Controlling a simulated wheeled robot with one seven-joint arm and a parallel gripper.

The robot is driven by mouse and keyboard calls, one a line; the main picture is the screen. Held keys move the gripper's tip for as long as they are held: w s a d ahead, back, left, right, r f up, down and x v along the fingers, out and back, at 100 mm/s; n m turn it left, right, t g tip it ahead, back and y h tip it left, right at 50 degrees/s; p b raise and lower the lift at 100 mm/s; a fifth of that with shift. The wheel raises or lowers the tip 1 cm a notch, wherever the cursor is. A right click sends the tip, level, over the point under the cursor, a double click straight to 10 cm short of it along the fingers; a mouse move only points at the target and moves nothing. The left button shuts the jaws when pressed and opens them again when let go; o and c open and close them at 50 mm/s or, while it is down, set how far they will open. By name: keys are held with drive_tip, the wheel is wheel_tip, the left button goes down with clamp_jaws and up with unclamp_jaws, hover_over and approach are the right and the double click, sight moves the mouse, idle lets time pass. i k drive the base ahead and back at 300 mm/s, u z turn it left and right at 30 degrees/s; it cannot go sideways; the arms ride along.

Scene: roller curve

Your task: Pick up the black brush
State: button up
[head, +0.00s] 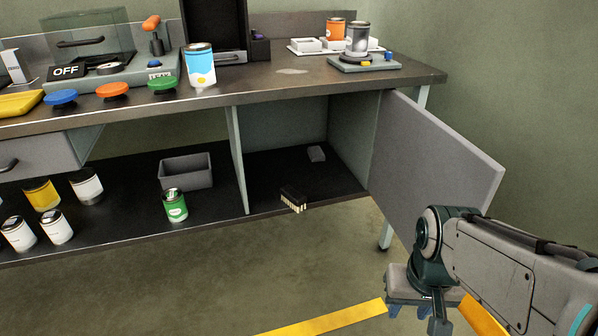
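The black brush (293,200) lies on the floor of the open cabinet compartment, close to its front edge. It has a dark body and pale bristles facing the front. My gripper (409,310) is at the lower right, in front of the cabinet and to the right of the brush, well apart from it. It points down, its blue fingertips are spread, and nothing shows between them.
The open grey cabinet door (432,165) stands out to the right, behind my arm. A green can (175,205) and grey bin (186,171) stand left of the divider (238,160). The worktop (290,84) overhangs the compartment.

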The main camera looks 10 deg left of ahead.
sight(293, 197)
drive_tip(key=u, duration=0.4)
drive_tip(key=i, duration=1.35)
drive_tip(key=z, duration=0.1)
